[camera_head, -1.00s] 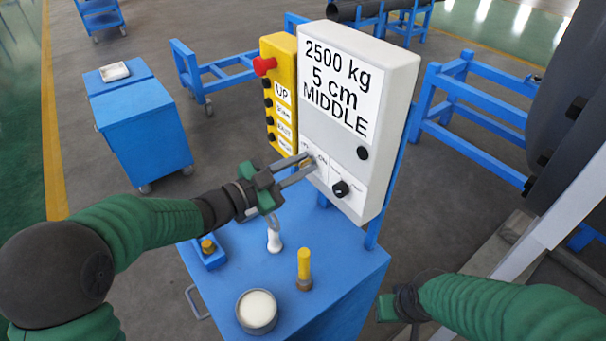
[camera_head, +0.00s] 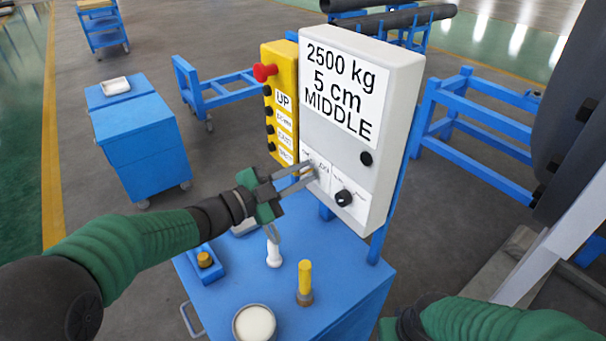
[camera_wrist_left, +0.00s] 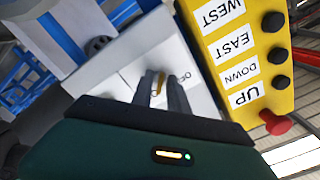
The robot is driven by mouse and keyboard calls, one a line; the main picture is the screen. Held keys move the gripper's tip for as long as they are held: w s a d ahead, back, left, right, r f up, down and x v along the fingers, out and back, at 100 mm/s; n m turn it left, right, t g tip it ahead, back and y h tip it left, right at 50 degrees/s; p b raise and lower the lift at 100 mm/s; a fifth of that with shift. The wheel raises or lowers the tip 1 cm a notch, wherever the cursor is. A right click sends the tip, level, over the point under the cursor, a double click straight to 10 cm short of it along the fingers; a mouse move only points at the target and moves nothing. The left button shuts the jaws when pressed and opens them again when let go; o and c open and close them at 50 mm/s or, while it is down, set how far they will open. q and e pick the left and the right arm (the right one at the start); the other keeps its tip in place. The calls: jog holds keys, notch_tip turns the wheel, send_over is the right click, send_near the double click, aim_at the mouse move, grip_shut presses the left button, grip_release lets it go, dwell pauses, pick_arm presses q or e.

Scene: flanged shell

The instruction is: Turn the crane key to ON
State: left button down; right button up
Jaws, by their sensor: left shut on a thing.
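The white control box (camera_head: 398,90) stands upright on the blue cart, with a "2500 kg 5 cm MIDDLE" sign on its front. My left gripper (camera_head: 314,173) reaches from the left to the small label plate low on that front. In the left wrist view, its two fingers (camera_wrist_left: 164,92) are shut on the brass-coloured crane key (camera_wrist_left: 158,84), at the white panel beside an ON label. The fingers hide most of the key in the head view. A black knob (camera_head: 344,198) sits to the right of the key. My right gripper (camera_head: 392,328) is low at the bottom, its fingers not clear.
A yellow pendant (camera_head: 281,133) with a red button (camera_head: 264,72) stands left of the box. The blue cart top (camera_head: 340,262) carries a yellow-handled tool (camera_head: 305,278), a white-handled item (camera_head: 273,254) and a round tin (camera_head: 255,323). Blue frames stand behind.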

pick_arm(q)
jog(key=c, duration=1.7)
grip_release()
jog(key=shift+s+f, duration=0.1)
jog(key=shift+f, duration=0.1)
jog(key=shift+o, duration=0.5)
jog(key=shift+s+a+r, duration=0.2)
jog(key=shift+a, duration=0.05)
jog(key=v, duration=1.7)
jog(key=shift+w, duration=0.1)
